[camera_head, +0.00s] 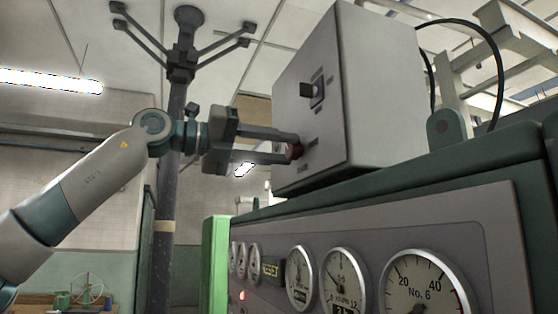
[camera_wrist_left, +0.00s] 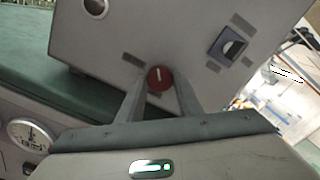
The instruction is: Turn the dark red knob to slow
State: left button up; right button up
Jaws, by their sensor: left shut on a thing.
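The dark red knob (camera_head: 294,151) sits low on the front face of a grey control box (camera_head: 312,95). My left gripper (camera_head: 290,147) reaches in from the left, with its fingers at the knob. In the left wrist view the knob (camera_wrist_left: 160,78) lies between the two fingertips (camera_wrist_left: 160,88), and a pale pointer line shows on its face. The gripper is shut on the knob. Small label plates are around the knob, but their words are too small to read. My right gripper is in neither view.
A black switch (camera_head: 308,90) is above the knob on the same box. The box stands on a green machine top (camera_head: 440,165). Below is a grey panel with several round gauges (camera_head: 420,285). A dark post (camera_head: 170,200) rises behind my left arm.

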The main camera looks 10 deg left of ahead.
pick_arm(q)
jog(key=n+b, duration=0.3)
jog(key=n, duration=0.2)
jog(key=shift+n, duration=0.4)
jog(key=n+b, duration=0.2)
jog(key=n, duration=0.2)
jog(key=shift+n, duration=0.4)
jog(key=o, duration=1)
jog(key=shift+o, duration=0.2)
jog(key=shift+s+a, duration=0.1)
jog(key=shift+a, duration=0.05)
